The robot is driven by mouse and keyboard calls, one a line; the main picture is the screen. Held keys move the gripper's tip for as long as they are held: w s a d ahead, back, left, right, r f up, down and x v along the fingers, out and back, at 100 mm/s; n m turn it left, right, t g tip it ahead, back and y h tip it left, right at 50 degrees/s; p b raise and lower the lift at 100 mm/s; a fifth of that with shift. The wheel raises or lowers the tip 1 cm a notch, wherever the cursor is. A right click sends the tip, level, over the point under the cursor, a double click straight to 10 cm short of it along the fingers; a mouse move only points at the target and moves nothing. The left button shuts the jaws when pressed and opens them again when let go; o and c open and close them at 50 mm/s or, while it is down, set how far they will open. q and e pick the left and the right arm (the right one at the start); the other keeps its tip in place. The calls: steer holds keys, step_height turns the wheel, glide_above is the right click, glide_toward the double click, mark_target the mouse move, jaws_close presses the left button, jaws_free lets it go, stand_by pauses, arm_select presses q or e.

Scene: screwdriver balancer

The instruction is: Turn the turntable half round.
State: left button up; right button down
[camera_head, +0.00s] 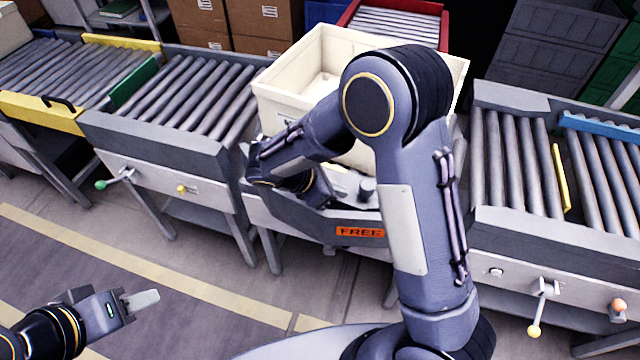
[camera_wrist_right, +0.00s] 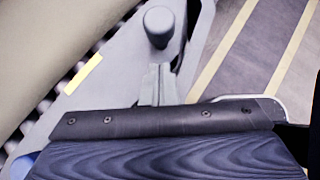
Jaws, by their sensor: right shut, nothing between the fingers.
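The turntable (camera_head: 300,222) stands in the middle of the head view, between two roller conveyors, with an orange FREE sign (camera_head: 360,232) on its front. A large cream crate (camera_head: 290,105) sits on it. My right arm hides part of the crate and turntable. My left gripper (camera_head: 142,300) is low at the left, away from the turntable, seen side-on.
A roller conveyor (camera_head: 190,95) with a green-knobbed lever (camera_head: 101,184) stands left. Another conveyor (camera_head: 515,160) with a yellow-knobbed lever (camera_head: 534,330) stands right. A red-framed roller section (camera_head: 400,22) lies behind the crate. The floor in front at left is clear.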

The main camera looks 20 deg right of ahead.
mark_target(368, 190)
steer(key=shift+w+d+r, duration=0.1)
steer(key=shift+d, duration=1.3)
steer(key=d, duration=0.1)
steer(key=s+d, duration=0.1)
steer(key=d, duration=0.2)
steer(key=shift+s, duration=0.4)
steer(key=shift+a, duration=0.1)
steer(key=shift+a, duration=0.2)
steer(key=a, duration=0.3)
steer(key=a+r, duration=0.1)
steer(key=a, duration=0.1)
steer(key=shift+s, duration=0.4)
steer(key=s+v, duration=0.1)
steer(key=v, duration=0.7)
steer(key=shift+r, duration=0.2)
steer(key=shift+d, duration=0.1)
